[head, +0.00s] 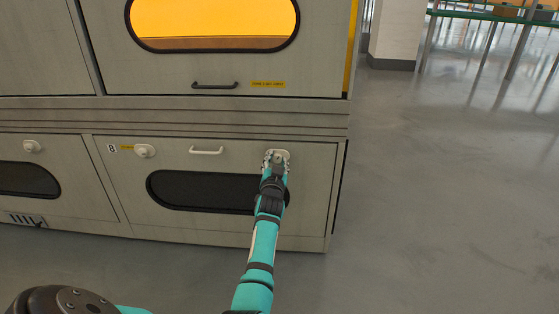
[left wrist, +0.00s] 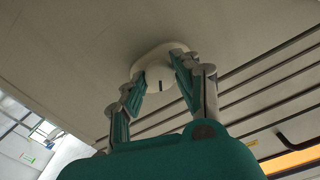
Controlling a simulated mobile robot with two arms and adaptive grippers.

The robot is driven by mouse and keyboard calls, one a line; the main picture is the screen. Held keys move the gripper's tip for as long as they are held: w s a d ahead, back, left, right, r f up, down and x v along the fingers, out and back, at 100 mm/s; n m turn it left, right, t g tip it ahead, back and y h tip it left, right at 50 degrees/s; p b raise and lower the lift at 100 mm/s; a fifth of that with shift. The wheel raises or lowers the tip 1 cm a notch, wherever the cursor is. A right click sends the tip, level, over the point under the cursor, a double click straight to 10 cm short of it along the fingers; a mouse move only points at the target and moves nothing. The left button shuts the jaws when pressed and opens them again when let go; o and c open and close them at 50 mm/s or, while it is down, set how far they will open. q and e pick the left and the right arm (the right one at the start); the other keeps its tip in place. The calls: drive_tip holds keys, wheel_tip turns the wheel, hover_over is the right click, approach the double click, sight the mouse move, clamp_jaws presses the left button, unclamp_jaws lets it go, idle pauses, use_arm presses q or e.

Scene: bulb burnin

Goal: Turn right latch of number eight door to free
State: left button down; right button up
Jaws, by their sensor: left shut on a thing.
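The number eight door (head: 230,225) is a grey panel low on the cabinet, with an "8" label (head: 111,148) at its upper left. Its right latch (head: 284,153) is a pale knob on a light plate at the upper right, mostly covered by my gripper. My left gripper (head: 275,160) is shut on this latch. In the left wrist view, the gripper's fingers (left wrist: 160,88) stand on both sides of the white latch knob (left wrist: 158,73), which bears a short dark mark. The door's left latch (head: 145,151) is a similar pale knob. My right gripper is not in view.
A white handle (head: 206,151) sits between the latches, above a dark window (head: 200,190). Another door with a latch (head: 32,146) is at left. Above is a door with a lit orange window (head: 215,18). Open grey floor (head: 440,190) lies at right.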

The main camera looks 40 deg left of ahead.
use_arm(q)
drive_tip(key=m, duration=0.6)
drive_tip(key=shift+m, duration=0.3)
drive_tip(key=m, duration=0.5)
drive_tip(key=shift+m, duration=0.3)
drive_tip(key=c, duration=1)
unclamp_jaws()
drive_tip(key=shift+o, duration=0.2)
drive_tip(key=v, duration=1.2)
